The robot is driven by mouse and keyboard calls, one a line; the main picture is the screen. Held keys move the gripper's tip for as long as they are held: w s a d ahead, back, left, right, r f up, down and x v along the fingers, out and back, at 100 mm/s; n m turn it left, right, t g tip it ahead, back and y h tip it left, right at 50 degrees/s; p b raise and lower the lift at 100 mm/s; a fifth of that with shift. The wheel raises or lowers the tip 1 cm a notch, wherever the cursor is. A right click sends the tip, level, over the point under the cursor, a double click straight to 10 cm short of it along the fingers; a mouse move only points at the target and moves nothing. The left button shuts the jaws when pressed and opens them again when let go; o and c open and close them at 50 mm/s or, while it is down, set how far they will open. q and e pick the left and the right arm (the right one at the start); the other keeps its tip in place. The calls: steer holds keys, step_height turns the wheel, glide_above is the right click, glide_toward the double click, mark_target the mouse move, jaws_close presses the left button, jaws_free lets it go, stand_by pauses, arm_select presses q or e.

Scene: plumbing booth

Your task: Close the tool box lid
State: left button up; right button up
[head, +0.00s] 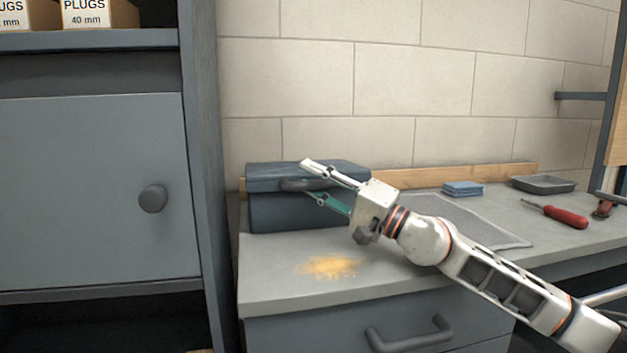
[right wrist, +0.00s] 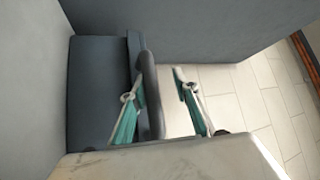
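The dark blue-grey tool box (head: 290,215) stands on the counter against the back wall, beside the cabinet. Its lid (head: 275,172) lies down over the body; I cannot tell whether a small gap is left. The lid's front handle (head: 292,185) shows partly behind my right gripper (head: 312,180). That gripper is open at the front of the box, one finger above the handle and one below. In the right wrist view, the handle (right wrist: 151,95) stands between the spread fingers, nearer the left one. Whether they touch it is unclear. My left gripper is not in view.
A tall grey cabinet (head: 95,190) stands close to the left. Yellowish powder (head: 332,266) lies on the counter in front of the box.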

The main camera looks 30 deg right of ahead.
stand_by(0.3)
steer(key=shift+s+d+f, duration=0.1)
steer(key=shift+d, duration=0.05)
steer(key=s+d, duration=0.7)
steer(key=s, duration=0.5)
steer(key=shift+s+f, duration=0.25)
steer(key=shift+f, duration=0.15)
steer(key=shift+d, duration=0.1)
